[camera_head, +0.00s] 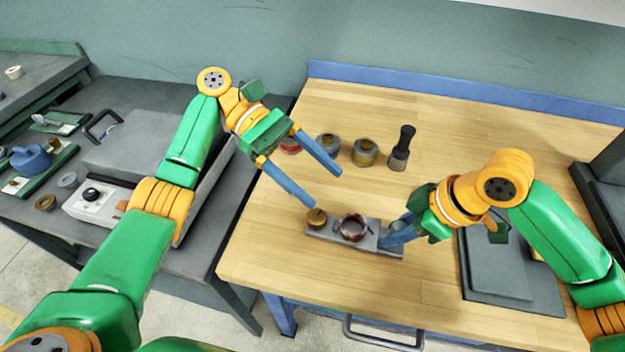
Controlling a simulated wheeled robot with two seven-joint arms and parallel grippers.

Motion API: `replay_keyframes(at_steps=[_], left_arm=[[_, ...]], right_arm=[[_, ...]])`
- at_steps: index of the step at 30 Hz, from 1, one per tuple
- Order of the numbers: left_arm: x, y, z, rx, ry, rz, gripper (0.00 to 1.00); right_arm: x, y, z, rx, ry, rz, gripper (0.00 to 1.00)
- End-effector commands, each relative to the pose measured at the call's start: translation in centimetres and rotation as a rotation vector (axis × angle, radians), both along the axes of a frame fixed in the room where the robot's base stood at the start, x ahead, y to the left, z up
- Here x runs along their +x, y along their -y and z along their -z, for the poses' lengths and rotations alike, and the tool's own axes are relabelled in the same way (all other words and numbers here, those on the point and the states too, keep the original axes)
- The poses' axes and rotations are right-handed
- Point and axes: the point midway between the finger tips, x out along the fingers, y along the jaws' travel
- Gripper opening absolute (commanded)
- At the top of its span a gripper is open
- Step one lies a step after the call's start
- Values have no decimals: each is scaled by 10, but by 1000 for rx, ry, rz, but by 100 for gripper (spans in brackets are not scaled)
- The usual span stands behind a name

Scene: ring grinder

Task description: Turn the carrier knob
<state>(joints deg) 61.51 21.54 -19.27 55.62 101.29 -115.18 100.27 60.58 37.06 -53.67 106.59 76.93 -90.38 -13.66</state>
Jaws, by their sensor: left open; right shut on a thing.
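The carrier (338,234) is a grey bar lying on the wooden table, with a round brass knob (317,217) at its left end. A dark reddish-brown ring (352,227) sits on the middle of the carrier. My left gripper (325,189) is open and empty, its two blue fingers spread above and behind the brass knob, apart from it. My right gripper (388,241) is shut on the right end of the carrier. Its fingers and wrist hide part of that end.
Several small jars, one of them yellow-labelled (365,152), and a dark-handled brush-like tool (402,148) stand behind the carrier. A dark grey slab (500,265) lies to the right. A grey side table (130,130) with a machine is at left. The front-left wood is clear.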

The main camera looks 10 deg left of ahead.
Motion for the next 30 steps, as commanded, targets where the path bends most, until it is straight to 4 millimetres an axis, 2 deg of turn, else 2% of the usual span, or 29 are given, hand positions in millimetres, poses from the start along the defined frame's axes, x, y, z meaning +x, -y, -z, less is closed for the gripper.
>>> replay_keyframes(at_steps=[2,7,9,13,17,27,30], left_arm=[[-2,11,-8,60,231,157,77],[-8,23,-20,249,881,795,77],[-8,20,-23,311,1047,1067,77],[-5,10,-27,380,1189,1435,77],[-4,6,-20,392,1214,1571,77],[-4,5,64,389,1212,1570,77],[-4,5,81,390,1213,1568,77]], right_arm=[[-1,0,1,-1,-2,-2,0],[-1,0,1,-1,-2,-2,0],[-1,0,1,-1,-2,-1,0],[0,0,1,-1,-2,-1,0],[0,0,1,-2,-1,0,0],[0,0,0,-1,-1,0,0],[0,0,0,-1,-1,0,0]])
